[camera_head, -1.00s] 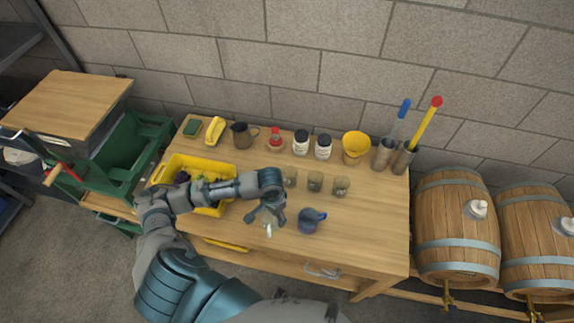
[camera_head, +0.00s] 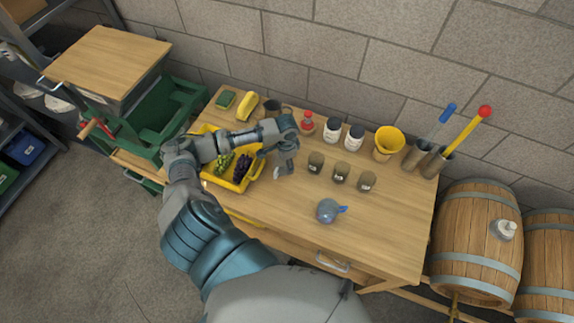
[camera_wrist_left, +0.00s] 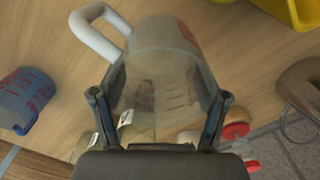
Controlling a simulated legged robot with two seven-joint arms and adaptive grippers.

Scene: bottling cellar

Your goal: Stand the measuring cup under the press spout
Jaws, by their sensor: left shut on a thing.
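My left gripper (camera_head: 284,160) is above the table, right of the yellow crate. In the left wrist view the gripper (camera_wrist_left: 160,120) is shut on a clear measuring cup (camera_wrist_left: 165,65) with a white handle and red marks. In the head view the arm mostly hides this cup; a small pale part (camera_head: 281,172) shows below the fingers. A second, blue measuring cup (camera_head: 327,210) stands on the table; it also shows in the left wrist view (camera_wrist_left: 24,98). My right gripper is out of view.
The yellow crate (camera_head: 245,187) holds grapes. Three small glasses, including one (camera_head: 316,162), stand right of my gripper. Behind them are a red-capped bottle (camera_head: 307,123), jars, a yellow funnel (camera_head: 389,141) and a dark jug (camera_head: 272,107).

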